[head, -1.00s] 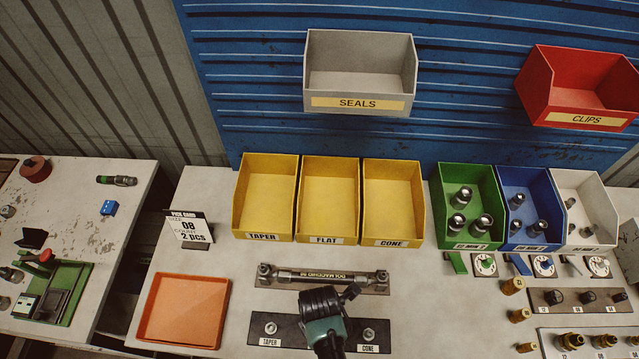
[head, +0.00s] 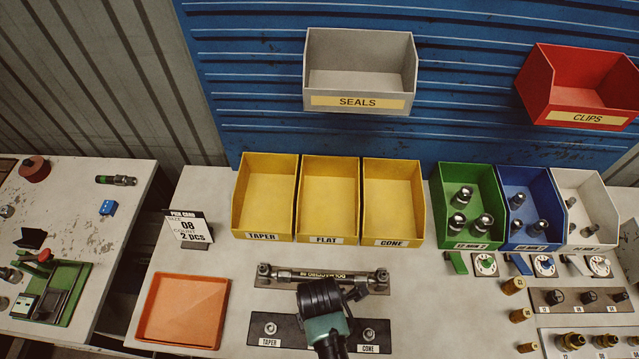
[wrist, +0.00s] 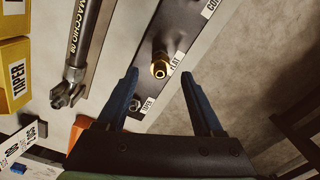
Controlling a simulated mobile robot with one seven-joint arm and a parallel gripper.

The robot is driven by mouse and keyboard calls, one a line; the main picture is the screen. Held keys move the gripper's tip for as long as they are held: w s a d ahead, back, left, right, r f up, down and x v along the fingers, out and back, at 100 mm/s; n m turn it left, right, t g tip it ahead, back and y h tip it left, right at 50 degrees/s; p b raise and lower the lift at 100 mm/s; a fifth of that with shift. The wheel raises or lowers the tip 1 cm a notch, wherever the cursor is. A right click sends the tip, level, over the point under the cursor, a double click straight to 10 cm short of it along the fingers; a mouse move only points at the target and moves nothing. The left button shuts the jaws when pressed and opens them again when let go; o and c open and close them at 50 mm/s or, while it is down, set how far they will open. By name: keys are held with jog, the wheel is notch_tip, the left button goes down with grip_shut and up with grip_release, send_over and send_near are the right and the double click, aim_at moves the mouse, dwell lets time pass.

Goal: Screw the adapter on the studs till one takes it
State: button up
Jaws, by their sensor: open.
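A dark stud plate (head: 293,324) lies at the front of the bench with studs labelled TAPER (head: 270,328) and CONE (head: 369,334). The brass adapter (wrist: 159,66) is at the middle stud, labelled FLAT, in the wrist view; how far it is threaded on I cannot tell. My gripper (wrist: 160,75) is open, its two dark blue fingers apart, with the adapter showing between and a little beyond the tips. In the head view my wrist covers the adapter and the middle stud. The TAPER stud also shows in the wrist view (wrist: 135,106).
An orange tray (head: 222,310) is to the left. Yellow bins (head: 262,236) labelled TAPER, FLAT and CONE stand behind. Brass fittings (head: 571,340) and small blocks stand at the right.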

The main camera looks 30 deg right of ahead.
notch_tip(320, 180, up, 9)
jog(key=b, duration=0.1)
dwell(0.4)
